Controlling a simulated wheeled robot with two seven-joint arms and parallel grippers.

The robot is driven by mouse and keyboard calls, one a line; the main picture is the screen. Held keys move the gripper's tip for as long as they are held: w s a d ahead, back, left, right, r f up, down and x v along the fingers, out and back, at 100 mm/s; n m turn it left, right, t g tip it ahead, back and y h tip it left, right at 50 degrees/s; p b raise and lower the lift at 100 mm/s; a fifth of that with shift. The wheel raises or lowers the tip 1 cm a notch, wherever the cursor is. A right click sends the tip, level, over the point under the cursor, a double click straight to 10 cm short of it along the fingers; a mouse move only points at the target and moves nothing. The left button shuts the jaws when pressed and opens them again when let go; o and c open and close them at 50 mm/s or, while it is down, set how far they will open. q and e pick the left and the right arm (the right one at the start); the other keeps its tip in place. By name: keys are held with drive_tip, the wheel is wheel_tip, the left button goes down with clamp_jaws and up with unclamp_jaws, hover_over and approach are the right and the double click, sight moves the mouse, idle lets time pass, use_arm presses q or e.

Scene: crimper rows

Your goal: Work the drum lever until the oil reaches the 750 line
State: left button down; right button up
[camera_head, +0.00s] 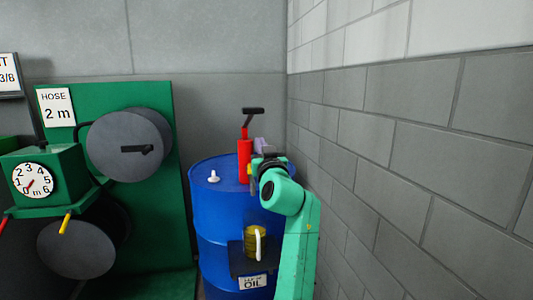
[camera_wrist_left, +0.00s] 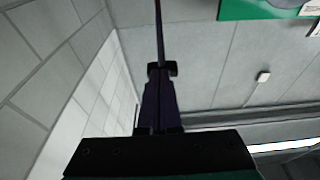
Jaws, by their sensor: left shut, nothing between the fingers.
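A blue drum (camera_head: 225,222) stands in the corner by the block wall. A red pump (camera_head: 244,160) rises from its top, with a black lever handle (camera_head: 253,111) above it. A yellowish jug (camera_head: 250,243) with a pale handle sits on a dark shelf at the drum's front, above an OIL label (camera_head: 252,282). Its oil level and 750 line are too small to read. My left gripper (camera_head: 260,144) is just right of the red pump, below the lever handle. In the left wrist view its dark purple fingers (camera_wrist_left: 159,72) are shut, with a thin rod showing beyond them.
The block wall (camera_head: 420,130) stands close on the right of my arm. A green hose stand with a grey reel (camera_head: 130,145) and a dial (camera_head: 33,181) stands left of the drum. A small white cap (camera_head: 213,177) sits on the drum top.

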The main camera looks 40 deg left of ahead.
use_arm(q)
drive_tip(key=v, duration=0.4)
drive_tip(key=shift+s+f+b, duration=0.15)
drive_tip(key=shift+s+b, duration=0.05)
drive_tip(key=shift+b, duration=0.2)
use_arm(e)
drive_tip(key=shift+w+a+f, duration=0.1)
drive_tip(key=shift+a+f, duration=0.55)
drive_tip(key=shift+a, duration=0.3)
drive_tip(key=shift+d, duration=0.4)
